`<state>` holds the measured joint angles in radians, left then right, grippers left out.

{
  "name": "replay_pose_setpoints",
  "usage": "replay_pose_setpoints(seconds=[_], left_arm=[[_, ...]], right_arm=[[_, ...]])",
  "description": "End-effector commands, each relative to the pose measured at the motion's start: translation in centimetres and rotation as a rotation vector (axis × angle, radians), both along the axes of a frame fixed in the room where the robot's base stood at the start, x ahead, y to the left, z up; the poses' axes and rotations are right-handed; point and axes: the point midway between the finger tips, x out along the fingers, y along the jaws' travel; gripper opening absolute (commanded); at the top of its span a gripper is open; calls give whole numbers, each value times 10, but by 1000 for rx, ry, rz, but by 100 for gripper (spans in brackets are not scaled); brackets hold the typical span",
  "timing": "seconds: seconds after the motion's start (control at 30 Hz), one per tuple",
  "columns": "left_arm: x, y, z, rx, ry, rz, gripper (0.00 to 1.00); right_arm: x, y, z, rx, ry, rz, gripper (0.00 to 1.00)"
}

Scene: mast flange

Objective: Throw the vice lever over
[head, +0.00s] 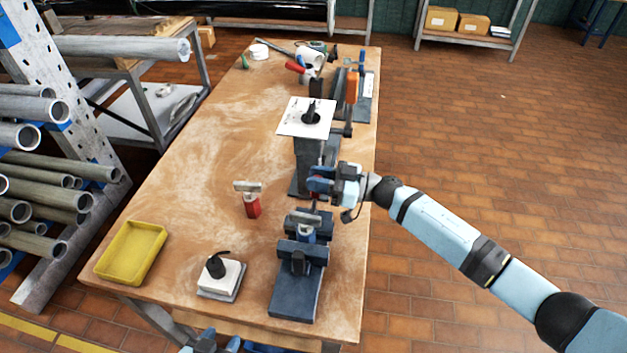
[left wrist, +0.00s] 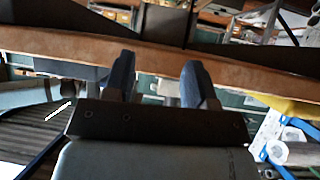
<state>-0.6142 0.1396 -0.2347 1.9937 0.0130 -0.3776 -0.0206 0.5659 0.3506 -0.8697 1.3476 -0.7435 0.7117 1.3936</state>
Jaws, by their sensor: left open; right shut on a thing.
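The dark blue vice (head: 296,292) stands at the near right of the wooden bench, with a pale grey piece at its far jaws. My right gripper (head: 320,184) is shut just beyond the vice, over what looks like the vice lever (head: 314,206). Only a little red of the lever shows, and the fingers hide the rest. My left gripper (head: 215,345) is at the bottom edge of the head view, below the bench's near edge. In the left wrist view its two blue fingers (left wrist: 158,78) are apart with nothing between them.
A yellow tray (head: 131,252), a white block with a black handle (head: 220,278) and a red-based tool (head: 252,205) stand on the bench (head: 190,170). A white plate on a dark stand (head: 305,118) is beyond my right gripper. A pipe rack (head: 50,165) is left.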

Motion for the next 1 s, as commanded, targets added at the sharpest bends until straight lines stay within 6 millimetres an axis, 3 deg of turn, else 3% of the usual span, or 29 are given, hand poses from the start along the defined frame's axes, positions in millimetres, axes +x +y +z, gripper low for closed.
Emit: replay_pose_setpoints(seconds=[0.03,0.5,1.0], left_arm=[[0,0,-11,0,0,0,51],[-1,-1,-77,-11,20,6,51],[6,-6,-87,-46,41,26,51]], right_arm=[[-1,-4,-7,29,-4,-2,0],[-9,-47,-20,363,-71,-1,0],[-13,-66,-25,527,-106,0,0]])
